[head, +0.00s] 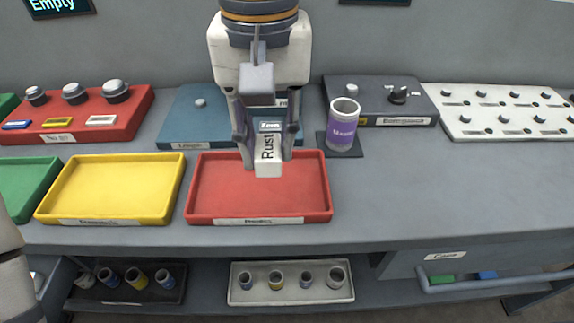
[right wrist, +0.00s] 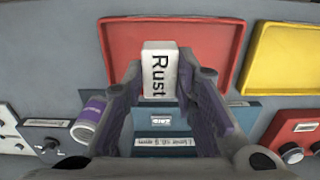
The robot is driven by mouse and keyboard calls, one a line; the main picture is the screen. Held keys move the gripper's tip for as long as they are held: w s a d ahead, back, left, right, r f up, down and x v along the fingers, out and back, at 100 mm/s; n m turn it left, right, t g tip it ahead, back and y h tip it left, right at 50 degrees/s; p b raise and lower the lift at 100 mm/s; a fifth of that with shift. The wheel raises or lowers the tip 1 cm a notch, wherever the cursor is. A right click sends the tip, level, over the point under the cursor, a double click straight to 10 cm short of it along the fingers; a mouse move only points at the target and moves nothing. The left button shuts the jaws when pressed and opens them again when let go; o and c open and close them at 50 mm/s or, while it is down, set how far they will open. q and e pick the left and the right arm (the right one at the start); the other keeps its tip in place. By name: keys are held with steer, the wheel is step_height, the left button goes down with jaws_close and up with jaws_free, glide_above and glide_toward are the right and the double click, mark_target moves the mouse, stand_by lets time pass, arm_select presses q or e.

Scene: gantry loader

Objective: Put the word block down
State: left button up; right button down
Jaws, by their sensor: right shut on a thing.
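In the right wrist view the block (right wrist: 158,70) is upright between the fingertips (right wrist: 160,88). It is over the back part of the red tray (head: 258,221), whose floor looks empty. Whether the block touches the tray, I cannot tell. My left gripper is not in view.
An empty yellow tray (head: 120,190) and a green tray (head: 25,190) lie to the left. A blue panel (head: 180,125) stands behind the red tray. A purple-labelled cup (head: 343,125) stands on a dark pad to the right. The counter at front right is clear.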

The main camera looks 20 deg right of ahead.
steer(key=d+f, duration=0.1)
steer(key=f, duration=0.1)
steer(key=w+d+f, duration=0.1)
steer(key=f, duration=0.2)
steer(key=w+d+f, duration=0.1)
steer(key=f, duration=0.1)
steer(key=shift+d+f, duration=0.2)
steer(key=shift+d, duration=0.1)
steer(key=shift+f, duration=0.35)
steer(key=shift+s+f, duration=0.1)
steer(key=shift+f, duration=0.05)
steer(key=c, duration=1.3)
jaws_free()
step_height(320, 180, up, 12)
